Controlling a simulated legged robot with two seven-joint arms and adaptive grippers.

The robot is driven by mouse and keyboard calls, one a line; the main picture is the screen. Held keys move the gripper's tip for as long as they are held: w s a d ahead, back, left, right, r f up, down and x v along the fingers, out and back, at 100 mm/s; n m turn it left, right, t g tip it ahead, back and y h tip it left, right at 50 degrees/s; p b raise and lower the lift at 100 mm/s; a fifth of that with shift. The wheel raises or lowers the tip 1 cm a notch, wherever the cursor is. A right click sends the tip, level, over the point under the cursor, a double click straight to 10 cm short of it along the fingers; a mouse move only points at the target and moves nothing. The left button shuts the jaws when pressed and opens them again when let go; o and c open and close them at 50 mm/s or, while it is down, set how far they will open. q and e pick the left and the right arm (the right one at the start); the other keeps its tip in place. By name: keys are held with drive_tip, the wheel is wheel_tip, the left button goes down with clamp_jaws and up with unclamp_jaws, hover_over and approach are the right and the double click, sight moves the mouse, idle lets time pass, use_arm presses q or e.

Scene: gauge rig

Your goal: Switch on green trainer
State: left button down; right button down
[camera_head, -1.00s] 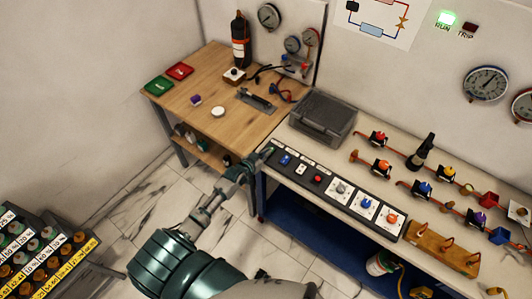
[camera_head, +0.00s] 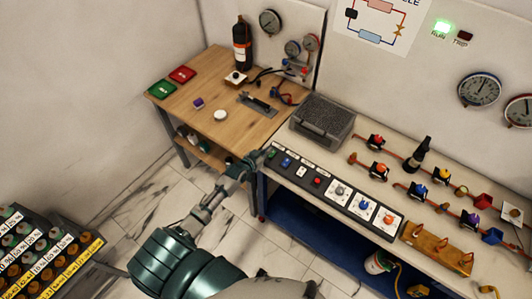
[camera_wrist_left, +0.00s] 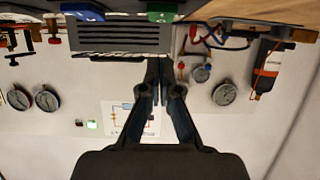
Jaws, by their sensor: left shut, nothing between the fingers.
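A dark control strip (camera_head: 322,186) runs along the front edge of the right-hand bench. A green switch (camera_head: 272,153) is at its left end, followed by blue (camera_head: 286,162), white (camera_head: 301,172) and red (camera_head: 317,181) controls. My left gripper (camera_head: 259,157) is shut and empty, just beside the green switch at the strip's left end; I cannot tell whether it touches. In the left wrist view, the closed fingertips (camera_wrist_left: 161,64) point toward the green switch (camera_wrist_left: 162,13), with the blue switch (camera_wrist_left: 82,12) to its left. My right gripper is out of view.
A grey case (camera_head: 322,120) stands on the bench behind the strip. The RUN lamp (camera_head: 442,27) glows green; the TRIP lamp (camera_head: 463,37) is dark. A wooden table (camera_head: 190,120) adjoins at left. A bottle rack (camera_head: 45,255) stands at lower left.

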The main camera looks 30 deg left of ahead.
use_arm(q)
drive_tip(key=f+b+v, duration=0.1)
drive_tip(key=v, duration=0.9)
drive_tip(key=shift+s, duration=0.55)
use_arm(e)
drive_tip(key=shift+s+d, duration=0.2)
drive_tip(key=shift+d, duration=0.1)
use_arm(q)
drive_tip(key=shift+w+a+f, duration=0.1)
drive_tip(key=shift+a+f, duration=0.05)
drive_tip(key=shift+f, duration=0.05)
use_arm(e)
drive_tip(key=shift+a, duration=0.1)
